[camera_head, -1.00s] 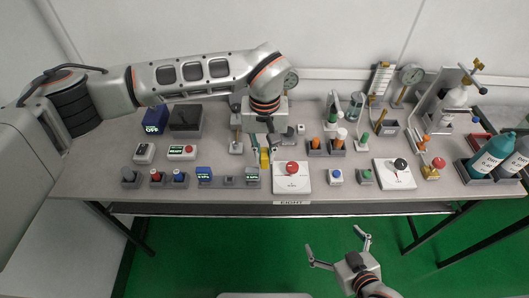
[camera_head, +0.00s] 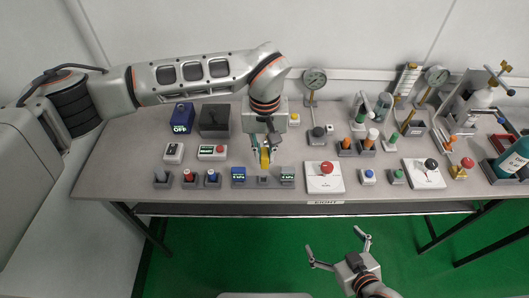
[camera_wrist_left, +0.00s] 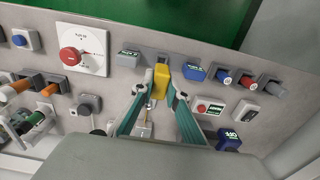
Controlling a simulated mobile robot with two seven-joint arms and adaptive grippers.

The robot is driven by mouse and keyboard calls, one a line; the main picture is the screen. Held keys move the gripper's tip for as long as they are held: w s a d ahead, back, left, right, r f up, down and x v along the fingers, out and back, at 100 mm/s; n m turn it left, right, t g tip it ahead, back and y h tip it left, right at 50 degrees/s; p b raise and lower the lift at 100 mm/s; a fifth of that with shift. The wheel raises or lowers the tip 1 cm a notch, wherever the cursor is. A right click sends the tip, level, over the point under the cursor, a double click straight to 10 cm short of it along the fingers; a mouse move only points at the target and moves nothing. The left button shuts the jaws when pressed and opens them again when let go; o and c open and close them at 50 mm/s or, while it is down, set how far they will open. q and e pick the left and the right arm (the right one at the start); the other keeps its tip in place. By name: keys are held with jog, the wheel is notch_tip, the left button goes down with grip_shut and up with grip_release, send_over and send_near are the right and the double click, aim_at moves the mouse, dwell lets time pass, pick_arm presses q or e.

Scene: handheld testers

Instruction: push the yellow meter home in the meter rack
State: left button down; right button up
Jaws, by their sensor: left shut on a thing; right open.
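The yellow meter (camera_head: 265,158) is gripped between the fingers of my left gripper (camera_head: 264,147), and it also shows in the left wrist view (camera_wrist_left: 160,82). It stands close behind the small grey middle slot (camera_head: 264,180) of the meter rack; whether its lower end touches the slot cannot be told. A blue meter with a lit display (camera_head: 239,174) sits in the slot to the left, and a grey-green meter with a lit display (camera_head: 287,174) in the slot to the right. My right gripper (camera_head: 335,241) is open and empty, in front of the table over the green floor.
A white plate with a red knob (camera_head: 326,170) lies right of the rack. A READY box (camera_head: 212,152) is behind on the left. Bottles and stands crowd the right side.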

aim_at(263, 166)
pick_arm(q)
jog(key=shift+a, duration=0.2)
dwell(0.4)
jog(key=shift+f+b, duration=0.55)
jog(key=shift+f, duration=0.3)
jog(key=shift+f+b, duration=0.8)
jog(key=shift+f, duration=0.6)
jog(key=shift+f, duration=0.4)
jog(key=shift+f+b, duration=0.85)
jog(key=shift+f, duration=0.3)
